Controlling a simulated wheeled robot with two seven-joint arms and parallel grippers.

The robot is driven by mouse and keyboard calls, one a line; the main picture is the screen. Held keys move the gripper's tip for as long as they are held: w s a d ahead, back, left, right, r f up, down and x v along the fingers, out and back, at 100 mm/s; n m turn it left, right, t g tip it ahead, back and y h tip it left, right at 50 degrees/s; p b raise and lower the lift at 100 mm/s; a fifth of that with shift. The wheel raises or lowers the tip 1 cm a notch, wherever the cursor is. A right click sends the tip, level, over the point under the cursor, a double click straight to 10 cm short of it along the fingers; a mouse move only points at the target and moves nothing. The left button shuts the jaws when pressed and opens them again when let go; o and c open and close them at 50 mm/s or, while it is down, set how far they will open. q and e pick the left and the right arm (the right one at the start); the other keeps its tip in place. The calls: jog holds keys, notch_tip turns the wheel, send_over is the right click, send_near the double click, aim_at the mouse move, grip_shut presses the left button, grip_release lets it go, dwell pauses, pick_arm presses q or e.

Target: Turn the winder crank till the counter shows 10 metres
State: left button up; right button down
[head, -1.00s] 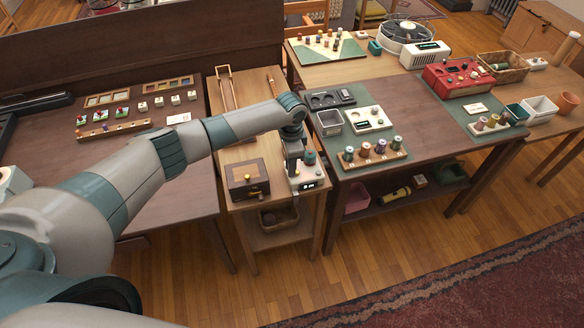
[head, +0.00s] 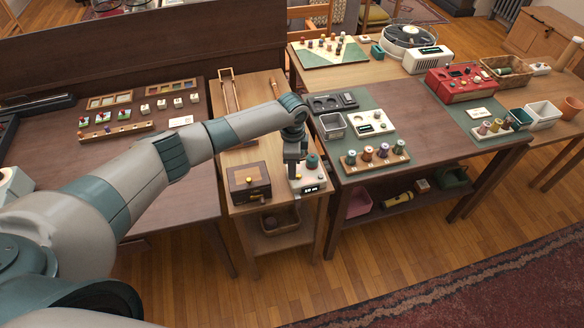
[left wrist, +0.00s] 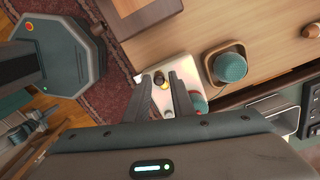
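The winder (head: 309,183) is a small white unit at the front right of the narrow middle table, with a teal-topped part (head: 312,161) on it. Its dark counter display (head: 311,190) has lit digits that look like 10, but they are very small. My left gripper (head: 295,176) points down over the winder's left side. In the left wrist view its fingers (left wrist: 163,80) stand apart, with a small yellow and dark crank knob (left wrist: 163,85) between them and pale winder surface showing around it. My right gripper is not in view.
A rack of spools (head: 374,158) stands on the green-topped table to the right.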

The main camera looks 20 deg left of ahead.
pick_arm(q)
jog(key=shift+o, duration=0.5)
jog(key=shift+r, duration=0.55)
notch_tip(320, 180, up, 16)
jog(key=b, duration=0.4)
jog(key=shift+r, duration=0.15)
